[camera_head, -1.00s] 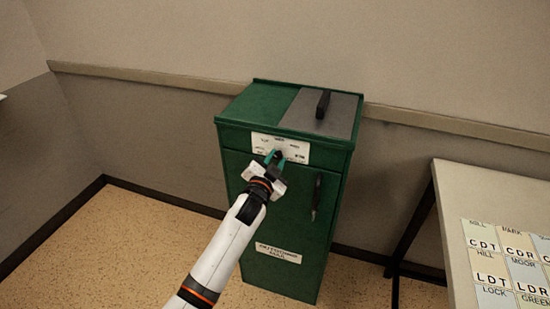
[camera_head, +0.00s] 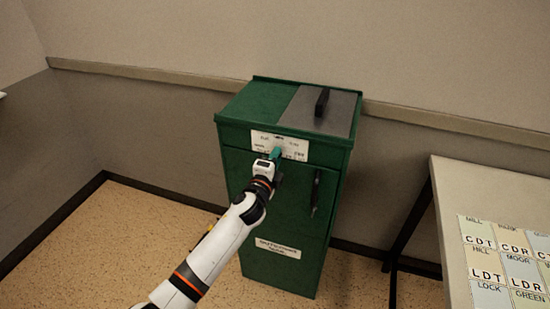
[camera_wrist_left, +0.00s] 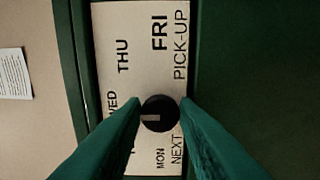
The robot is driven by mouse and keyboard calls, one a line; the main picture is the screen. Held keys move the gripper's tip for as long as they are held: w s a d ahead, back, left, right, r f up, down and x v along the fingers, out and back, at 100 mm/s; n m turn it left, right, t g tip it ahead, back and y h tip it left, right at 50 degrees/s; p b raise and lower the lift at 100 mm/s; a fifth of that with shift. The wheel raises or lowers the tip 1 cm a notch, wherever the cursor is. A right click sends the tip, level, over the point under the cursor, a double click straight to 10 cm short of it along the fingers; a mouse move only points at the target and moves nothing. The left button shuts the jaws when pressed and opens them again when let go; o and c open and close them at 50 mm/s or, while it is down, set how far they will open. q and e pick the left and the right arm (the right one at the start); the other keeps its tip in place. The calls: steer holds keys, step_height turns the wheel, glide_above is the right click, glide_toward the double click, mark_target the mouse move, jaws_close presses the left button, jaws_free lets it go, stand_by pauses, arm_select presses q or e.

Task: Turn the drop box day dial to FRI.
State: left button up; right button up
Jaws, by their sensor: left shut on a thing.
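The drop box (camera_head: 285,205) is a green cabinet with a white label plate (camera_head: 296,150) near the top of its front. In the left wrist view, the plate (camera_wrist_left: 140,30) shows THU, FRI and MON, with WED partly covered. The round black day dial (camera_wrist_left: 162,108) has a pale mark on its left side in that view, roughly towards WED. My left gripper (camera_head: 275,154) is at the plate; its green fingers (camera_wrist_left: 160,116) are shut on the dial from both sides. In the head view the gripper hides the dial. My right gripper is out of view.
A black handle (camera_head: 322,102) stands on the box's grey top panel, and another handle (camera_head: 316,193) is on its front, right of my gripper. A table (camera_head: 448,190) with lettered cards (camera_head: 510,262) stands at the right. Floor is open at the left.

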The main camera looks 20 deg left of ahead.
arm_select(q)
steer(key=shift+a+f+m+p, duration=0.1)
steer(key=shift+m+p, duration=1.2)
steer(key=shift+m, duration=3.2)
steer(key=shift+f+m+p, duration=0.1)
steer(key=shift+m+p, duration=1.15)
steer(key=shift+m, duration=3.25)
steer(key=o, duration=1)
steer(key=shift+c, duration=0.2)
steer(key=s, duration=1.2)
steer(key=shift+a, duration=0.25)
